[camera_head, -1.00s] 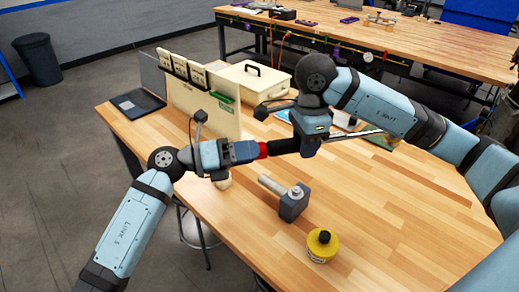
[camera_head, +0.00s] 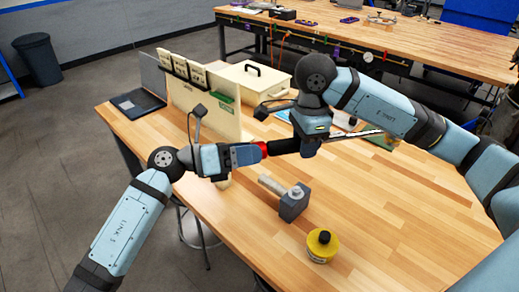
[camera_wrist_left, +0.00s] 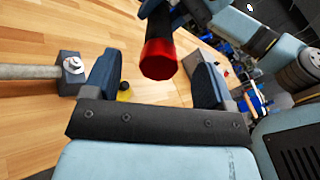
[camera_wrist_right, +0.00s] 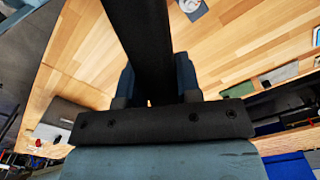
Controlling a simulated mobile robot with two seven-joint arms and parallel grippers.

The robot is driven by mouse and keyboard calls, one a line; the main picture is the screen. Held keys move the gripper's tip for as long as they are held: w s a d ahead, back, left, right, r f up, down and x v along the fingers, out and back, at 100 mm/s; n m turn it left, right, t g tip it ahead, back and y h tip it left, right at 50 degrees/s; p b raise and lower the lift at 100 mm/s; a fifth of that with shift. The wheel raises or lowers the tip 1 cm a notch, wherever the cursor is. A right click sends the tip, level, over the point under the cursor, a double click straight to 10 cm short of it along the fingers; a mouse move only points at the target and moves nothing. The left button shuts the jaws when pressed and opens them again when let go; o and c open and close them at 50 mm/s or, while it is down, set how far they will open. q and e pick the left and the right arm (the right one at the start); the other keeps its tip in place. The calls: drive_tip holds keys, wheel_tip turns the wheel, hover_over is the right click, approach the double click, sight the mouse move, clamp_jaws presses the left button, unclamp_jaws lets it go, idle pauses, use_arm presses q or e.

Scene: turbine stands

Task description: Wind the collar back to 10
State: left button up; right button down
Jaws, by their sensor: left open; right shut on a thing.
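A dark torque tool is held level above the table. Its red collar (camera_head: 264,150) is at the left end of the black handle (camera_head: 284,146), and a metallic shaft (camera_head: 357,135) shows beyond my right gripper. My left gripper (camera_wrist_left: 155,80) is open, with its fingers on either side of the red collar (camera_wrist_left: 158,60) and gaps visible in the left wrist view. My right gripper (camera_wrist_right: 157,85) is shut on the black handle (camera_wrist_right: 140,38), which runs between its fingers. No scale or number on the tool is readable.
Below the tool, a grey block with a pale rod (camera_head: 292,203) and a yellow round item with a black top (camera_head: 322,244) stand on the wooden table (camera_head: 400,220). A cream panel (camera_head: 205,105) and a cream box (camera_head: 250,82) stand behind. The table's front right is clear.

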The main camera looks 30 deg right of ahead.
use_arm(q)
drive_tip(key=v, duration=0.5)
idle(0.5)
drive_tip(key=shift+a, duration=0.1)
use_arm(e)
drive_tip(key=shift+a, duration=0.1)
